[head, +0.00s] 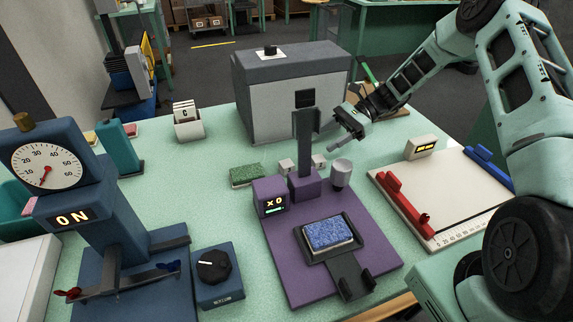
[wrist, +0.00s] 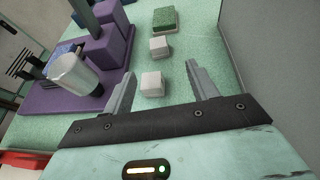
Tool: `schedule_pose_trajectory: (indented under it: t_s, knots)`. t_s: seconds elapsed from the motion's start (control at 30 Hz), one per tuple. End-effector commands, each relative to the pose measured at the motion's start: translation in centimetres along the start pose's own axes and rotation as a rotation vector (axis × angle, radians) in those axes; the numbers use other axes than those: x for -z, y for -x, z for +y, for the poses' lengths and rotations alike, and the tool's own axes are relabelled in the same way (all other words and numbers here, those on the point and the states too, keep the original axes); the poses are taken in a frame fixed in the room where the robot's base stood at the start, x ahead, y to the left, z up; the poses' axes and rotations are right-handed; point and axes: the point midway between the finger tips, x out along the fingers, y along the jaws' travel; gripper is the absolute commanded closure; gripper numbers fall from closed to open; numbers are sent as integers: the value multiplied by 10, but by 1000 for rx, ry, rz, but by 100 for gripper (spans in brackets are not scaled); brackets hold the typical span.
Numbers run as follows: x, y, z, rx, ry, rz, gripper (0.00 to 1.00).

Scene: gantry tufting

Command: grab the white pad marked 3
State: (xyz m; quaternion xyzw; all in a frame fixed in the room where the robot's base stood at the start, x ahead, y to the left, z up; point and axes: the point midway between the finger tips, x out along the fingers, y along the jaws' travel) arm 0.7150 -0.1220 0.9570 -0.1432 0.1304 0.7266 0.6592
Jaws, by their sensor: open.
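Two small white blocks stand on the table behind the purple machine. One (head: 319,161) is nearer my gripper and also shows in the wrist view (wrist: 152,84). The other (head: 287,166) is nearer the green pad and also shows in the wrist view (wrist: 159,47). No number is legible on either, so I cannot tell which is marked 3. My gripper (head: 343,128) is open and empty, above the table and right of the purple machine's post. In the wrist view its fingers (wrist: 160,70) appear to either side of the nearer block, with no visible contact.
The purple machine (head: 300,278) carries a metal cup (head: 341,173) close to the blocks. A grey box (head: 290,105) stands behind them. A green pad (head: 247,174) lies left. A blue pad (head: 328,233) sits in the machine's holder. A white board (head: 440,200) lies right.

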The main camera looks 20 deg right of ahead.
Motion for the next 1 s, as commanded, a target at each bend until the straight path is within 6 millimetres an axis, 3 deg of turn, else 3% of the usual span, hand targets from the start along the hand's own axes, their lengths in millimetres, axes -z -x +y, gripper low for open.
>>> schedule_pose_trajectory:
  t_s: [0.3, 0.67, 1.0]
  knots:
    - [-3, -64, 1, -4, 0, 0, 42]
    - [-2, -90, 2, -3, 1, 1, 42]
    - [-3, -133, 4, -2, 1, 3, 42]
